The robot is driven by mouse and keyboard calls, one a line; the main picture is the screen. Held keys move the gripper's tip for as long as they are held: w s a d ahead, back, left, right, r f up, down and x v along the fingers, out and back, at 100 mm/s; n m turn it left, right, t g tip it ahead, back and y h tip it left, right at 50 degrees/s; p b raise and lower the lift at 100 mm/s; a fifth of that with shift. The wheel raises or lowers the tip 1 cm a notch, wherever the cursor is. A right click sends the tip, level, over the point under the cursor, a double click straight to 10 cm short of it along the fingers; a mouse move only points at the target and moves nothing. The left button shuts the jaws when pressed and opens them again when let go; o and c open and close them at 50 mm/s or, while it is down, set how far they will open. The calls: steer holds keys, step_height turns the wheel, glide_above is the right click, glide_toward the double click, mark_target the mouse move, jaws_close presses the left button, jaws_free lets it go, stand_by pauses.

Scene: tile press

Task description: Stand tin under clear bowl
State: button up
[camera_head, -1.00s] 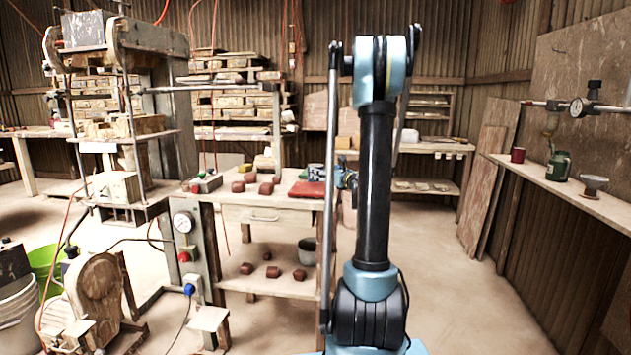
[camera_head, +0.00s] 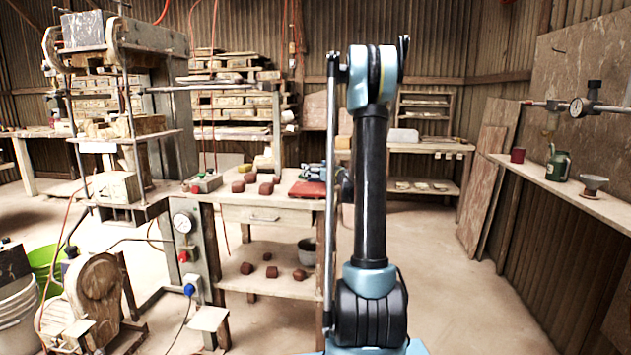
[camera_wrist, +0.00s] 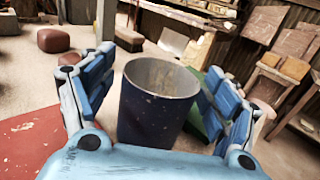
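A dark blue, empty, open-topped tin (camera_wrist: 150,112) stands upright in the wrist view. My gripper (camera_wrist: 158,95) is open, with one blue finger on each side of it. A gap shows at the left finger; contact at the right one is unclear. In the head view my gripper is mostly hidden behind my arm, by the bench's red board (camera_head: 306,190); I cannot clearly pick out the tin there. A small clear bowl (camera_head: 550,122) appears to hang under the gauge pipe at the right wall, above the shelf.
The right shelf (camera_head: 575,192) holds a red mug (camera_head: 517,155), a green jug (camera_head: 559,165) and a funnel-like dish (camera_head: 594,183). Several brown blocks (camera_head: 265,187) lie on the bench. A green thing (camera_wrist: 207,118) is close behind the right finger. Open floor lies right of my arm.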

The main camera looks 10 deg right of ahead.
steer(key=c, duration=1)
steer(key=shift+c, duration=0.2)
